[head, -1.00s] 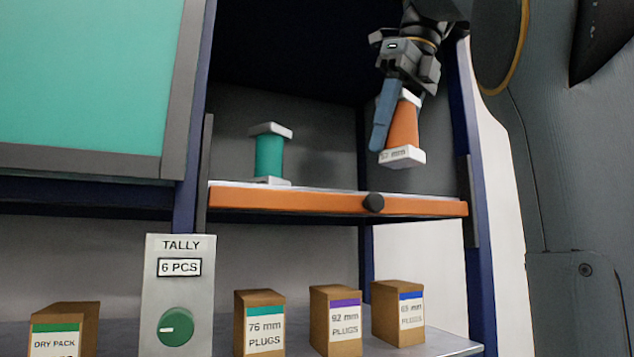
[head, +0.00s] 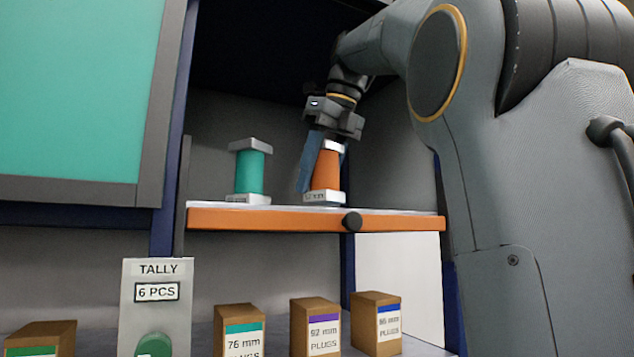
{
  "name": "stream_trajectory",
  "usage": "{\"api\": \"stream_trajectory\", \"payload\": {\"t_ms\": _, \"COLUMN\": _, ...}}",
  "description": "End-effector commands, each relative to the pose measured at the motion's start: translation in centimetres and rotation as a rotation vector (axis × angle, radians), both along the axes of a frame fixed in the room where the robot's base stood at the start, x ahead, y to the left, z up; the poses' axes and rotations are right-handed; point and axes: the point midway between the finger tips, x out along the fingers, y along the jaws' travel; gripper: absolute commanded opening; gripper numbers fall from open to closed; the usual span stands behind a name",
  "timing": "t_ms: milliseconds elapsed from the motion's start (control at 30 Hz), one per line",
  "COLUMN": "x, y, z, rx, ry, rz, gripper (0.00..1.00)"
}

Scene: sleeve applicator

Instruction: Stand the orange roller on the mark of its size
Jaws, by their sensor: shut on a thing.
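The orange roller (head: 327,171) has white square end blocks, and its lower block carries a small label that seems to read 52 mm. It is nearly upright, low over the shelf (head: 262,222) or touching it; I cannot tell which. My gripper (head: 323,150) is shut on the roller from above, with a blue finger along its left side. A teal roller (head: 250,172) with white ends stands on the shelf to the left. The marks on the shelf top cannot be seen from this low angle.
A black knob (head: 352,222) sits on the shelf's orange front edge. Dark posts flank the shelf. Below are a tally panel (head: 157,292) reading 6 PCS and several labelled plug boxes (head: 317,325). Shelf room shows between the rollers and at the right.

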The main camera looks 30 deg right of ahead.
Motion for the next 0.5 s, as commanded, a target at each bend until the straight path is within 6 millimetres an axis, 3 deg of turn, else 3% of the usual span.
{"api": "stream_trajectory", "payload": {"t_ms": 500, "x": -0.03, "y": 0.02, "z": -1.16, "rx": 0.000, "ry": 0.000, "rz": 0.001, "gripper": 0.12}}
